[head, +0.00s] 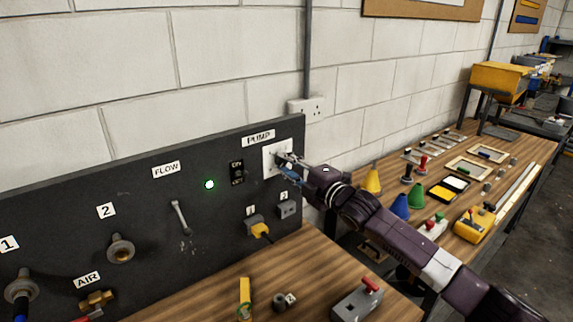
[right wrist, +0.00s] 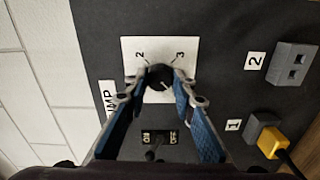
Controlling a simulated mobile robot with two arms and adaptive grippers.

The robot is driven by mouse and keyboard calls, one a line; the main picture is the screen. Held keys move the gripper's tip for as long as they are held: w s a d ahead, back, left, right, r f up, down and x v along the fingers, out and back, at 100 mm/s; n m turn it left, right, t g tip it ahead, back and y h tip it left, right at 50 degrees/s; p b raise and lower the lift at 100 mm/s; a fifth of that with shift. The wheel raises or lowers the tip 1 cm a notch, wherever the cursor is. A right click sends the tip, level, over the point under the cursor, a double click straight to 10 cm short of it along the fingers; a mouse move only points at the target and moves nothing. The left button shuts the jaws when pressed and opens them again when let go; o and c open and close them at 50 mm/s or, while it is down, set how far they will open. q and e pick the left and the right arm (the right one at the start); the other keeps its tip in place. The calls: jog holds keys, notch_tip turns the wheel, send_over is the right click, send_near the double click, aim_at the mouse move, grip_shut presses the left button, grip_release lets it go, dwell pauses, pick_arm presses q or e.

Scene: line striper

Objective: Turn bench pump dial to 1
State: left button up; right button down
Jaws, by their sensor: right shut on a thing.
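The black pump dial (right wrist: 160,75) sits on a white plate (right wrist: 130,47) in the right wrist view. The numbers 2 and 3 show on the plate; I cannot see a 1. A small light mark shows on the dial, but I cannot tell which number it points to. My right gripper (right wrist: 160,84) is shut on the dial, one fingertip on each side. In the head view, the right gripper (head: 282,159) reaches the white plate (head: 268,160) below the PUMP label (head: 258,138), and its fingers hide the dial. My left gripper is not in view.
The dark panel (head: 140,190) also carries an ON/OFF switch (head: 237,173), a lit green lamp (head: 209,184), a flow lever (head: 180,217) and sockets, one with a yellow plug (head: 260,230). A red-handled grey box (head: 358,302) stands on the bench. Cones (head: 372,181) stand on the bench at right.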

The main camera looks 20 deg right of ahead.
jog(key=m+p, duration=0.1)
jog(key=m, duration=0.2)
jog(key=shift+m, duration=0.4)
jog(key=m, duration=0.4)
jog(key=shift+f+m+p, duration=0.1)
jog(key=shift+m+p, duration=0.2)
jog(key=shift+p, duration=0.1)
jog(key=m, duration=0.4)
jog(key=shift+m, duration=0.3)
jog(key=shift+f+m, duration=0.1)
jog(key=shift+m, duration=2)
jog(key=c, duration=1.6)
grip_release()
jog(key=shift+s, duration=0.1)
jog(key=v, duration=1.2)
